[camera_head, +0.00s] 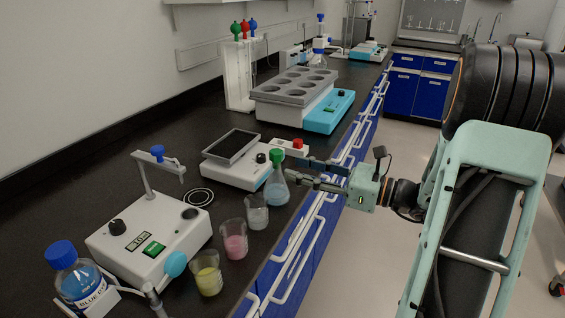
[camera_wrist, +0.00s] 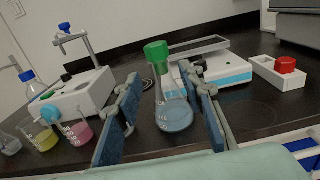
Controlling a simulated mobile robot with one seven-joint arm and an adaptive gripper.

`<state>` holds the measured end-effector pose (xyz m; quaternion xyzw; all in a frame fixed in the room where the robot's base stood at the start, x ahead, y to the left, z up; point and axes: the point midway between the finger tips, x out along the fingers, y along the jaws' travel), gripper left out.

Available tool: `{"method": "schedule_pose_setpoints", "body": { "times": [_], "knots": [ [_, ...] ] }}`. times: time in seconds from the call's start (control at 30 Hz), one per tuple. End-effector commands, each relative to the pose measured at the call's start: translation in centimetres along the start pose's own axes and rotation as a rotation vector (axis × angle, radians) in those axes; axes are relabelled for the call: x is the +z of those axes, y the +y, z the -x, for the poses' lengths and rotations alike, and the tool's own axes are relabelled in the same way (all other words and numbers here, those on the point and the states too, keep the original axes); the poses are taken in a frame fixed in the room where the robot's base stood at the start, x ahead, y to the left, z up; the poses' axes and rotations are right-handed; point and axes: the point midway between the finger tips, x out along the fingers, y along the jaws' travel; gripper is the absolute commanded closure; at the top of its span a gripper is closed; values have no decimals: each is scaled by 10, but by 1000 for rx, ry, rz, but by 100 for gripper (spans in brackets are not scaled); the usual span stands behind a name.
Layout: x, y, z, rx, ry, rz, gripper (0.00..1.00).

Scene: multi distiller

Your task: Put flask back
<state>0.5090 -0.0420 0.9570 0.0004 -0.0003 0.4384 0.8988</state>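The flask (camera_head: 277,184) is a clear conical flask with a green cap and pale blue liquid. It stands upright on the dark bench near its front edge, in front of the balance-like device. In the wrist view the flask (camera_wrist: 172,106) stands between and beyond my two fingers. My gripper (camera_head: 301,172) is open beside the flask, reaching in from the right over the bench edge. The same gripper (camera_wrist: 163,112) shows blue-grey finger pads spread apart at either side of the flask. I cannot tell whether a pad touches the glass.
Beakers with clear (camera_head: 257,213), pink (camera_head: 234,241) and yellow (camera_head: 207,275) liquid stand left along the front edge. A stirrer device (camera_head: 150,240) and a blue-capped bottle (camera_head: 78,278) are beyond them. The balance (camera_head: 236,165), a red-topped tray (camera_head: 290,148) and a grey multi-hole block (camera_head: 296,85) stand behind.

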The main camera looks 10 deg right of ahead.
Motion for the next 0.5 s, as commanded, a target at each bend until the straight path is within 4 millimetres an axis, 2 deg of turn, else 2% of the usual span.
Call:
{"method": "schedule_pose_setpoints", "body": {
  "times": [0.1,0.2,0.33,0.5],
  "knots": [
    [1,-1,24,-3,1,0,64],
    [1,0,38,-1,0,0,64],
    [0,0,50,-1,0,0,64],
    [0,0,53,2,0,0,64]
  ]
}}
